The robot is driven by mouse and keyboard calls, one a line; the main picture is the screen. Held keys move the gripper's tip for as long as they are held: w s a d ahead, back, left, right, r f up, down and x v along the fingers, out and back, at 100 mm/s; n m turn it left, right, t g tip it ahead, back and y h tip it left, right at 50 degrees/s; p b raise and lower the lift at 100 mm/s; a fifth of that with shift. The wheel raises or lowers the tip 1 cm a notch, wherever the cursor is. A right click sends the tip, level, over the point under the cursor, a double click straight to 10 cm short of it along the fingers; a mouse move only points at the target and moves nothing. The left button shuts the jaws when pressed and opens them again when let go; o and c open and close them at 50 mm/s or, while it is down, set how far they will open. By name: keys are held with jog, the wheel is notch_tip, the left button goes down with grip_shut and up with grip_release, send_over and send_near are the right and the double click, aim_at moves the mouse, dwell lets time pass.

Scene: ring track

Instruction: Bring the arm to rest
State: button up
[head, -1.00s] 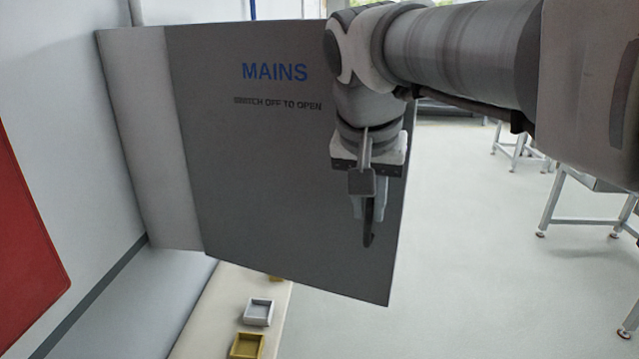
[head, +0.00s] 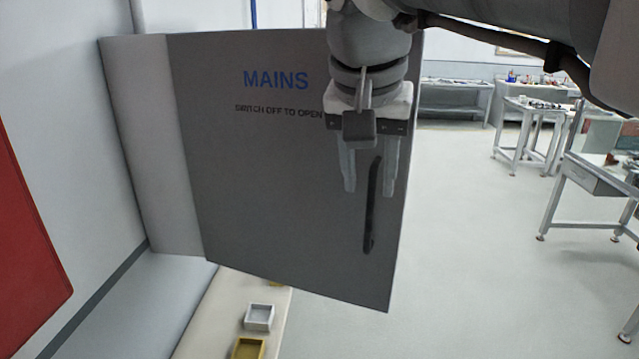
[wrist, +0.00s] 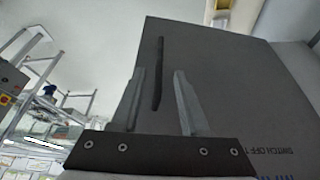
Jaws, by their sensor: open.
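My gripper (head: 369,188) hangs fingers-down in front of the right part of the grey cabinet door (head: 260,190) in the head view. Its two fingers are apart with nothing between them. The door bears the words MAINS and SWITCH OFF TO OPEN. A dark upright handle (head: 371,205) on the door shows between and below the fingers. In the wrist view the gripper (wrist: 158,72) is open, and the handle (wrist: 158,75) shows beyond the fingertips. The gap between fingers and door is hard to judge.
A pale ledge (head: 205,335) below the door holds a grey tray (head: 259,317) and a yellow tray (head: 247,348). A red panel (head: 30,230) is on the left wall. Workbenches (head: 530,125) stand at the right back. The floor right of the door is clear.

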dwell(0.3)
jog(key=s+d+f+n, duration=0.1)
jog(key=s+d+f, duration=0.1)
jog(key=f, duration=0.3)
jog(key=s+d+f+n+y, duration=0.1)
jog(key=s+d+f, duration=0.1)
jog(key=s+f, duration=0.3)
jog(key=s+d+f+n+t, duration=0.1)
jog(key=s+d+f, duration=0.2)
jog(key=f, duration=0.4)
jog(key=shift+s+f+n, duration=0.25)
jog(key=shift+s+n, duration=0.15)
jog(key=shift+s, duration=0.15)
jog(key=shift+w, duration=0.1)
